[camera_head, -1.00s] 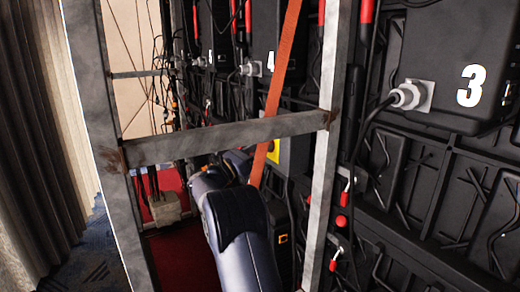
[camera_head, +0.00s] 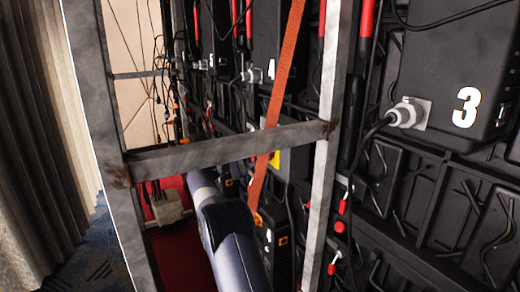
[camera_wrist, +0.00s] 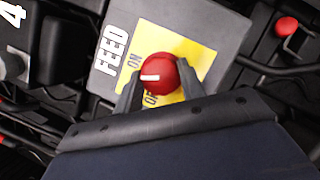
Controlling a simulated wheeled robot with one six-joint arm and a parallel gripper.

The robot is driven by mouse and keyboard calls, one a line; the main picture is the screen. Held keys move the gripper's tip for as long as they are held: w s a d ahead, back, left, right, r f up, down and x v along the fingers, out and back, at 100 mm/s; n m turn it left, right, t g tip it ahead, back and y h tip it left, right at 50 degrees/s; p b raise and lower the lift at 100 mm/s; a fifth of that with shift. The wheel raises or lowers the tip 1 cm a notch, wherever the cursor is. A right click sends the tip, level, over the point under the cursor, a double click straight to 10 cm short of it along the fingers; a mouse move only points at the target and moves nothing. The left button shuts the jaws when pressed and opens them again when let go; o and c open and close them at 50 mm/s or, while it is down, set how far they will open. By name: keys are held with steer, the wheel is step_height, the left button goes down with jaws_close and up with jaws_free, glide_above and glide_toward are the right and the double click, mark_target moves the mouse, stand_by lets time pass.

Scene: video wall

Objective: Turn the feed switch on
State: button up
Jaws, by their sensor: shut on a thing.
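The feed switch is a red round knob (camera_wrist: 172,68) with a white pointer mark, on a yellow plate (camera_wrist: 190,47) lettered ON and OFF. The plate sits on a grey box (camera_wrist: 215,28) marked FEED. My gripper (camera_wrist: 160,84) is shut on the knob, one dark finger on each side of it. In the wrist view the white mark points left, toward the side where ON and OFF stand, nearer ON. My fingers partly cover OFF. In the head view part of the yellow plate (camera_head: 275,160) shows behind the orange strap; the knob and my fingertips cannot be made out.
A grey metal frame with a crossbar (camera_head: 225,148) and upright (camera_head: 325,190) stands before my arm. An orange strap (camera_head: 280,90) hangs across. Black panels numbered 3 (camera_head: 465,107) and 4, with cables, line the right. A curtain (camera_head: 35,130) hangs at left.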

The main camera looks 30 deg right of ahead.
steer(key=m+y+p, duration=0.1)
steer(key=m, duration=0.1)
steer(key=m+y+p, duration=0.1)
steer(key=m, duration=0.2)
steer(key=shift+g, duration=0.4)
steer(key=o, duration=1)
steer(key=shift+p, duration=0.3)
steer(key=r+p+v, duration=0.1)
steer(key=p+v, duration=0.9)
steer(key=p, duration=0.1)
steer(key=shift+a+f, duration=0.25)
steer(key=shift+a, duration=0.1)
steer(key=shift+w+f, duration=0.15)
